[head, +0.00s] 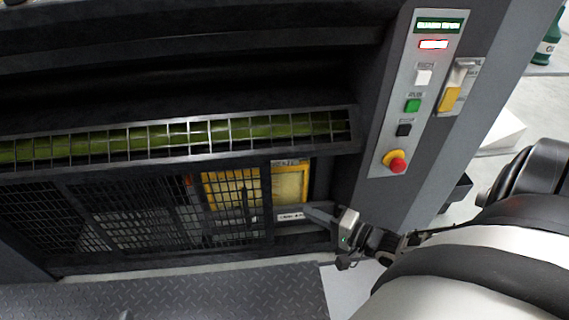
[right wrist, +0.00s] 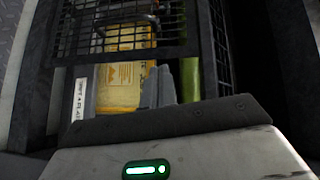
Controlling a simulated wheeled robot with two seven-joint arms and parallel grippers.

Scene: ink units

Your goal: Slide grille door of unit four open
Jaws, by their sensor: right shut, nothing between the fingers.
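The lower grille door (head: 180,215) is a black mesh panel across the front of the unit, in the head view. Its right edge stands left of the frame post, and a gap there shows a yellow container (head: 290,185) inside. In the right wrist view the mesh (right wrist: 110,25) lies at the top with the yellow container (right wrist: 120,85) below it. My right gripper (head: 308,208) is shut and empty at the right end of the gap, pointing left, apart from the mesh edge. My left gripper is not in view.
A fixed upper grille (head: 180,135) covers a green roller. A control panel (head: 420,90) with buttons and a red emergency stop (head: 397,163) stands on the right post. Checker-plate floor (head: 200,297) lies in front.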

